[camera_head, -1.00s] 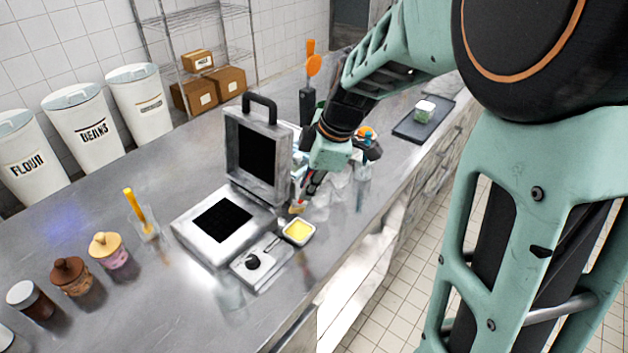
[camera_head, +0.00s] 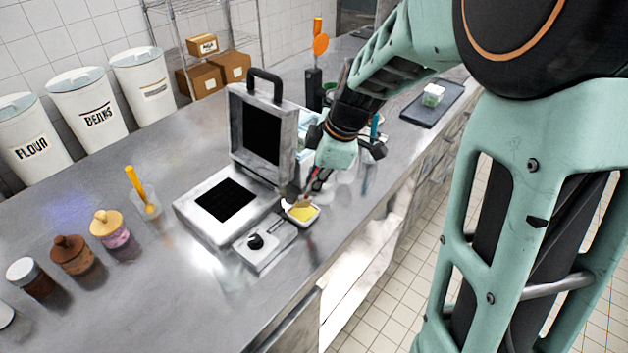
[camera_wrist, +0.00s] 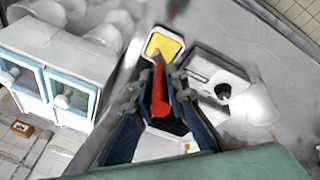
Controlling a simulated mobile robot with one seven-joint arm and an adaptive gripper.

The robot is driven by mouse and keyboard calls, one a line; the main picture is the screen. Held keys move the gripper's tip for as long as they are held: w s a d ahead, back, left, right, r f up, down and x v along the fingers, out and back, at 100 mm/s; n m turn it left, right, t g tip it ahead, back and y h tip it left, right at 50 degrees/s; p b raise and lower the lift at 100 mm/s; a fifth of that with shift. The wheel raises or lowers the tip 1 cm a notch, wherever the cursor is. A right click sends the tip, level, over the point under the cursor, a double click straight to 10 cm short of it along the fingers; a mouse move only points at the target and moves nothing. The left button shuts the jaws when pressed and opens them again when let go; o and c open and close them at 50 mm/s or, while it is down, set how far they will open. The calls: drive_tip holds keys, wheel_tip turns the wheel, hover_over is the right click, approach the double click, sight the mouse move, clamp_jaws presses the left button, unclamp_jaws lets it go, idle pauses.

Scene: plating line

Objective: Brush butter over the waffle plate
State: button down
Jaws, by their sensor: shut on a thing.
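The waffle maker (camera_head: 205,232) stands open on the steel counter, its dark square waffle plate (camera_head: 226,199) facing up and its lid (camera_head: 240,120) upright behind. My gripper (camera_head: 318,178) is shut on a brush with a red handle (camera_wrist: 160,100). The handle points down from the jaws. The brush's tip is at the small white dish of yellow butter (camera_head: 302,214), to the right of the waffle maker. In the wrist view the tip overlaps the butter (camera_wrist: 168,44); whether it touches is hard to tell. My fingers partly hide the handle.
A small control box with a black knob (camera_head: 256,242) sits in front of the waffle maker, close to the dish. A glass with a yellow utensil (camera_head: 147,203) and several jars stand to the left. A dark tray (camera_head: 433,112) lies far right.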

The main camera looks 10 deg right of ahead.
drive_tip(key=shift+f+b, duration=0.6)
drive_tip(key=shift+b, duration=0.35)
idle(2.3)
drive_tip(key=shift+r+p, duration=1.9)
drive_tip(key=shift+r, duration=1.7)
drive_tip(key=shift+f, duration=0.1)
drive_tip(key=w+d+f+m+h+p, duration=0.1)
drive_tip(key=d+f+m+h, duration=0.3)
drive_tip(key=m, duration=1.3)
drive_tip(key=d+h+p, duration=0.1)
drive_tip(key=d, duration=0.2)
drive_tip(key=shift+d+f+p, duration=0.3)
drive_tip(key=shift+d+f, duration=0.05)
drive_tip(key=shift+w+m, duration=0.1)
drive_tip(key=shift+m, duration=0.2)
